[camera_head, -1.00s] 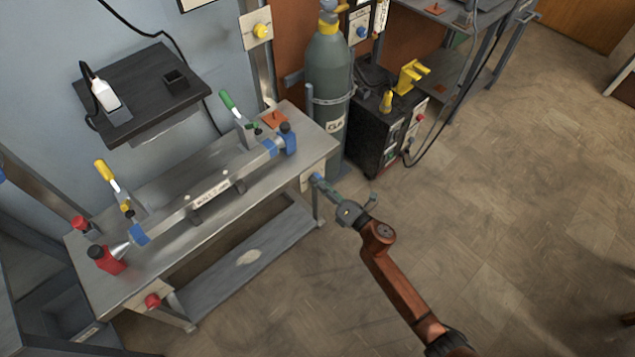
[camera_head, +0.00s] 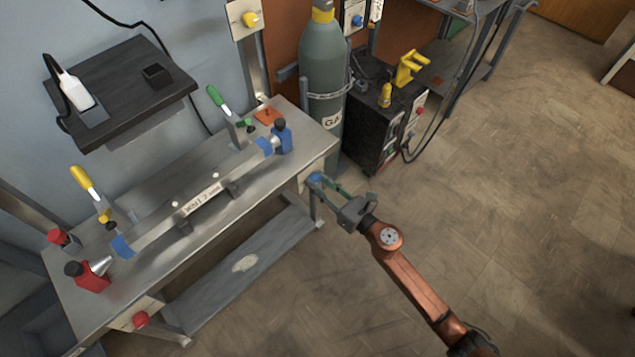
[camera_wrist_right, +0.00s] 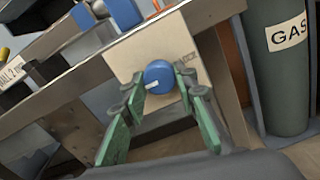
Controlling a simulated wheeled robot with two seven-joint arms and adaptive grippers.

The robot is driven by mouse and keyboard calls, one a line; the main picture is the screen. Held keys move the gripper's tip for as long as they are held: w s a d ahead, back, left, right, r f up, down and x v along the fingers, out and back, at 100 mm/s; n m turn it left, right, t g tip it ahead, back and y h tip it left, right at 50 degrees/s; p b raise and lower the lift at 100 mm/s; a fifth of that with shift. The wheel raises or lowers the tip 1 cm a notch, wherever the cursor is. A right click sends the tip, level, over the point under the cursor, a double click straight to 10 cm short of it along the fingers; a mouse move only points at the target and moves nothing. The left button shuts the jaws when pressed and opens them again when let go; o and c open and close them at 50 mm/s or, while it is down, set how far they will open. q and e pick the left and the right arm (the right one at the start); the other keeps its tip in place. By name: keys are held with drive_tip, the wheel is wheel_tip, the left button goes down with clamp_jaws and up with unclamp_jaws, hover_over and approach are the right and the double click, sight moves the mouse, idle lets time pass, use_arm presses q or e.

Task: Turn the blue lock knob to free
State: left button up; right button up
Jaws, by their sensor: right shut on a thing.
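The blue lock knob (camera_wrist_right: 159,77) sits on a pale plate (camera_wrist_right: 190,62) on the bench's front edge, near its right end. The knob has a white mark on its left part. In the head view the knob (camera_head: 315,177) is small and partly covered by my right gripper (camera_head: 321,183). In the right wrist view my right gripper (camera_wrist_right: 162,84) has its green fingers on either side of the knob, shut on it. My left gripper is not in view.
The steel bench (camera_head: 205,220) carries a clamped bar (camera_head: 180,213), with green (camera_head: 218,99) and yellow (camera_head: 84,180) handled clamps. A red knob (camera_head: 140,319) is at the bench's front left. A gas cylinder (camera_head: 322,65) and a black machine (camera_head: 372,125) stand behind. Floor to the right is clear.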

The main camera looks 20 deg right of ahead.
drive_tip(key=shift+f+n, duration=0.2)
drive_tip(key=shift+n, duration=0.1)
drive_tip(key=o, duration=1.1)
drive_tip(key=shift+r, duration=0.1)
drive_tip(key=shift+o, duration=0.2)
drive_tip(key=shift+s, duration=0.1)
drive_tip(key=v, duration=1.1)
drive_tip(key=shift+s+d, duration=0.15)
drive_tip(key=shift+s, duration=0.25)
